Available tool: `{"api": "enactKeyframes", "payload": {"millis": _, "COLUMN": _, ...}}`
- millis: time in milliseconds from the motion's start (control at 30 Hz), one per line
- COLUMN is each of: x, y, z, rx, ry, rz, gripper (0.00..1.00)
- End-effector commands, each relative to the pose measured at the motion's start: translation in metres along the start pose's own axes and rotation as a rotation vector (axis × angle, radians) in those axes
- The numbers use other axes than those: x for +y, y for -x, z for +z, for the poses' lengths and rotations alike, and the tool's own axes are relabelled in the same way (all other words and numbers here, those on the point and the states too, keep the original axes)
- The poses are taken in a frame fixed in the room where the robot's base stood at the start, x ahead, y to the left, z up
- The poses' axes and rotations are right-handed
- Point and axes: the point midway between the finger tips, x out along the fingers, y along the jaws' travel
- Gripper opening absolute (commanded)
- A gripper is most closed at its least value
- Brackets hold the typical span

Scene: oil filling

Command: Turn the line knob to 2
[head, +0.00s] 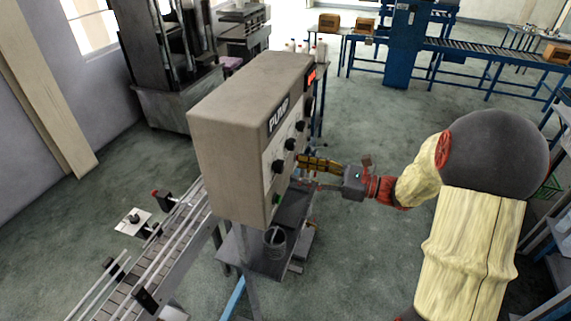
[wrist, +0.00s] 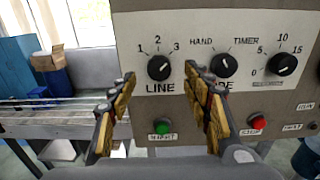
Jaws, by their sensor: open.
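The LINE knob (wrist: 159,67) is a round black dial on the pump panel, with 1, 2 and 3 marked above it. Its white pointer appears to tilt up and right, toward 3. In the head view the knob (head: 278,167) is the nearest dial on the panel's side. My gripper (wrist: 159,74) is open, its yellow fingers to the left and right of the knob, with gaps visible on both sides. The right finger covers part of the neighbouring label. In the head view my gripper (head: 300,161) is in front of the panel; its exact distance is unclear.
The HAND/TIMER knob (wrist: 224,65) is close to the right finger, with a timer dial (wrist: 283,64) further right. A green button (wrist: 162,127) and a red button (wrist: 259,122) sit below. A bucket (head: 275,242) stands under the pump box (head: 235,120).

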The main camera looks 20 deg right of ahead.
Motion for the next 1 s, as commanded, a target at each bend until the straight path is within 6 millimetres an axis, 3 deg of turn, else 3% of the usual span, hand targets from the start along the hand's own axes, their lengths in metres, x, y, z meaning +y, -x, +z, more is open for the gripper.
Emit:
{"api": "enactKeyframes", "payload": {"millis": 200, "x": 0.002, "y": -0.035, "z": 0.0, "rx": 0.001, "ry": 0.0, "rz": 0.004, "gripper": 0.49}}
{"api": "enactKeyframes", "payload": {"millis": 400, "x": 0.001, "y": -0.052, "z": 0.0, "rx": 0.002, "ry": 0.002, "rz": 0.003, "gripper": 0.49}}
{"api": "enactKeyframes", "payload": {"millis": 733, "x": 0.001, "y": -0.055, "z": 0.0, "rx": 0.002, "ry": 0.002, "rz": 0.002, "gripper": 0.49}}
{"api": "enactKeyframes", "payload": {"millis": 1000, "x": 0.001, "y": -0.055, "z": 0.0, "rx": 0.002, "ry": 0.002, "rz": 0.002, "gripper": 0.33}}
